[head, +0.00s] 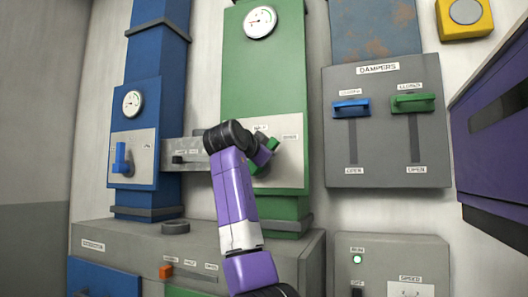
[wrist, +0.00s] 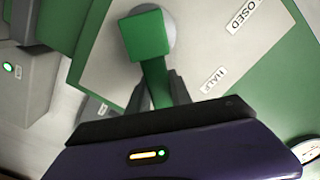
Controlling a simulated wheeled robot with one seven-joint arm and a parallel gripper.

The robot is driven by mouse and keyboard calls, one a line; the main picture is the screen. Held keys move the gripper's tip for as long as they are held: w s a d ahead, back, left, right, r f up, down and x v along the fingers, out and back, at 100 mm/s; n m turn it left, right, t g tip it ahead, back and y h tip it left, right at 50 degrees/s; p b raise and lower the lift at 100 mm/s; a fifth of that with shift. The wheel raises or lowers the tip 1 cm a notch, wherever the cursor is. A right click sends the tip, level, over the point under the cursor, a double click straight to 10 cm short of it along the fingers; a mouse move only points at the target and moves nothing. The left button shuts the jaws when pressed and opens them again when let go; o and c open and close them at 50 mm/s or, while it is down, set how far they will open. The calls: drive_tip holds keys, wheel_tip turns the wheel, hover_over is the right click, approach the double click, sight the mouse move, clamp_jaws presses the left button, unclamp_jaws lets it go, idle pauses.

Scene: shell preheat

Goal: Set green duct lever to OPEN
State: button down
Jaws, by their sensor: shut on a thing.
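The green duct (head: 265,80) has a pale lever plate on its lower part. The green duct lever (wrist: 147,36) is on that plate, its bar running down between my fingertips in the wrist view. My gripper (wrist: 158,92) is shut on this bar. In the wrist view the bar points between the HALF label (wrist: 213,79) and a third label (wrist: 103,108), which is too small to read. In the head view my gripper (head: 264,154) covers much of the lever, and only green bits show.
A blue duct (head: 155,55) with a blue lever (head: 122,158) stands to the left. A dampers panel (head: 385,150) with blue and green handles is to the right. A grey console (head: 300,255) juts out below. A purple cabinet (head: 495,150) stands at far right.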

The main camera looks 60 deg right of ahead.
drive_tip(key=shift+s+f+m, duration=0.15)
drive_tip(key=shift+s+m, duration=0.05)
drive_tip(key=shift+m, duration=0.2)
drive_tip(key=c, duration=1.2)
unclamp_jaws()
drive_tip(key=shift+o, duration=0.2)
drive_tip(key=a+b, duration=0.2)
drive_tip(key=a, duration=0.6)
drive_tip(key=shift+s, duration=0.3)
